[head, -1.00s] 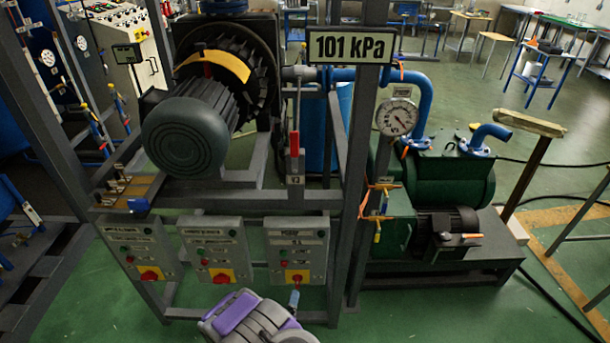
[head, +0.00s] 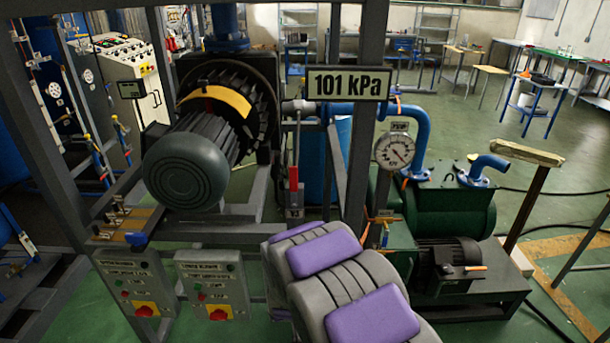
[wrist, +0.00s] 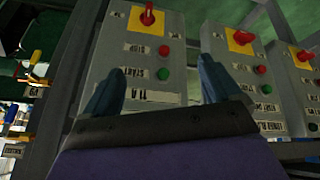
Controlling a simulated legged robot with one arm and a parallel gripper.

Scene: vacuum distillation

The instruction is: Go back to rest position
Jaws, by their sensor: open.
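My gripper (wrist: 158,76) shows in the wrist view with its two blue-grey fingers wide apart and nothing between them. Behind the fingers is a grey control box (wrist: 150,98) with a red knob, a red button and a green button, its lettering upside down in this view. I cannot tell the exact gap between fingers and box. In the head view my arm, grey with purple pads, rises at the bottom centre. It hides the rightmost control box there, and my gripper's fingers are not visible.
Two control boxes (head: 139,287) (head: 213,283) hang on a grey frame (head: 361,130). Above is a motor (head: 187,165). A valve with a red handle (head: 293,182), a gauge (head: 394,152) and a green pump (head: 450,195) stand near my arm. Open green floor lies at the back right.

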